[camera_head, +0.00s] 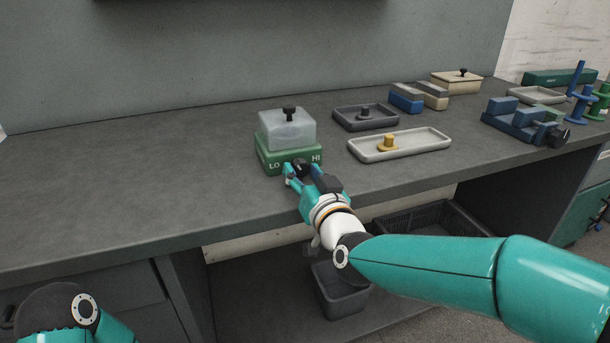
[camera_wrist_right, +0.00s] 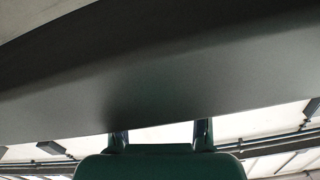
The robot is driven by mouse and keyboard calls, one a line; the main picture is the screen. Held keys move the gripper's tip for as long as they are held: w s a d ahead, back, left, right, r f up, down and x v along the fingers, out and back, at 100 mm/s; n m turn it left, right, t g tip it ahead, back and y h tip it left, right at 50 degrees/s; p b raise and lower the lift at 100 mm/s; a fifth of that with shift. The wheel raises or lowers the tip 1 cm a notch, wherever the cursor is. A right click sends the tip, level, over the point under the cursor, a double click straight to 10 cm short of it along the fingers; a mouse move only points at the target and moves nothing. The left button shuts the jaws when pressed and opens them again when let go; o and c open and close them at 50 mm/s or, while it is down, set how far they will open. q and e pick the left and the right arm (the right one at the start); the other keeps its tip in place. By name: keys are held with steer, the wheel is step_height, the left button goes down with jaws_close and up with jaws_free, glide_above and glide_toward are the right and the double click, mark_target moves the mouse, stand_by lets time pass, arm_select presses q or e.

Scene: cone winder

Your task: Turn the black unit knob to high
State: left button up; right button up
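The green unit (camera_head: 270,160) with a pale translucent block on top stands near the front edge of the counter. Its front face reads LO on the left and HI on the right. The black knob (camera_head: 300,166) sits on that face between the two labels; its pointing direction is too small to tell. My right gripper (camera_head: 302,172) is at the knob, with its fingers apart on either side of it; I cannot tell whether they touch it. In the right wrist view the fingers (camera_wrist_right: 160,135) are apart, and a dark surface hides their tips. My left gripper is out of view.
A light tray (camera_head: 418,146) with a yellow piece and a dark tray (camera_head: 345,122) stand right of the unit. Blue blocks (camera_head: 407,98) and a blue fixture (camera_head: 520,122) with a black knob are farther right. The counter's left side is clear. A dark bin (camera_head: 340,292) sits below.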

steer(key=v, duration=1.2)
